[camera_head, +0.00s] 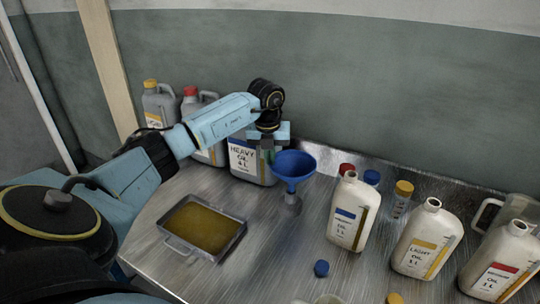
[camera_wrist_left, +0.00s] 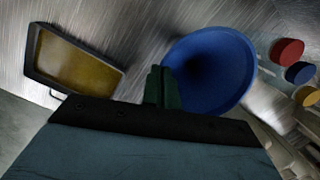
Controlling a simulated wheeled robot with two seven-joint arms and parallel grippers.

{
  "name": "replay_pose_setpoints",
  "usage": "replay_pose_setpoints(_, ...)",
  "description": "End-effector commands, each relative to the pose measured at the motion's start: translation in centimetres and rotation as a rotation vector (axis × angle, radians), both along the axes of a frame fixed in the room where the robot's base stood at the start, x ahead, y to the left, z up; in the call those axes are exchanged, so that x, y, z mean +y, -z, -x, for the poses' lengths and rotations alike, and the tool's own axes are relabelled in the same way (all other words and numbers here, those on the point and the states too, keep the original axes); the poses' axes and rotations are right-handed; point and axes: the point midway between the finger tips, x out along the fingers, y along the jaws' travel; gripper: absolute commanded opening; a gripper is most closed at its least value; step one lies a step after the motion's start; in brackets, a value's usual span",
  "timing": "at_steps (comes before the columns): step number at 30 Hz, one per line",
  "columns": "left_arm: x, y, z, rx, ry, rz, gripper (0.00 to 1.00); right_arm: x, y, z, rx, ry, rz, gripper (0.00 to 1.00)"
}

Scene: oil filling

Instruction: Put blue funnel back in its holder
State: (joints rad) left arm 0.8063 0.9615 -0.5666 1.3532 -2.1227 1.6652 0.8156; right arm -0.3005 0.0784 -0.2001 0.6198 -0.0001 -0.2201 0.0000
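The blue funnel (camera_head: 294,165) is upright with its wide mouth up, over a small grey metal holder (camera_head: 291,205) on the metal table. Its narrow lower end meets the holder's top in the head view; I cannot tell how far it sits in. My left gripper (camera_head: 267,156) is at the funnel's left rim, fingers pointing down. In the left wrist view the dark green fingers (camera_wrist_left: 162,88) are close together against the rim of the funnel (camera_wrist_left: 212,70), seemingly shut on its edge. My right gripper is not in view.
A tray of oil (camera_head: 203,228) lies left of the funnel. A heavy oil jug (camera_head: 250,163) and other jugs stand behind. White oil bottles (camera_head: 352,212) stand to the right, with loose caps, including a blue one (camera_head: 321,268). The table in front of the funnel is mostly clear.

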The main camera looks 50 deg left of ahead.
Motion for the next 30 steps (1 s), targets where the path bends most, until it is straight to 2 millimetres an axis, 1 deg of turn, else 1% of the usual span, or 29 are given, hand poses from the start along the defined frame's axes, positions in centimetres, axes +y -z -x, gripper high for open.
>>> replay_pose_setpoints(8,0.0,0.2,0.0,0.001,0.000,-0.001,0.00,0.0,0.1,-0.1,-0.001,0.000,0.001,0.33)
replay_pose_setpoints(22,0.0,1.6,0.0,0.001,0.000,-0.001,0.00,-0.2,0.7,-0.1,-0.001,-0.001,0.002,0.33)
replay_pose_setpoints(30,0.0,1.6,0.0,0.001,0.000,-0.001,0.00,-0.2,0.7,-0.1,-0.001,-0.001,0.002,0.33)
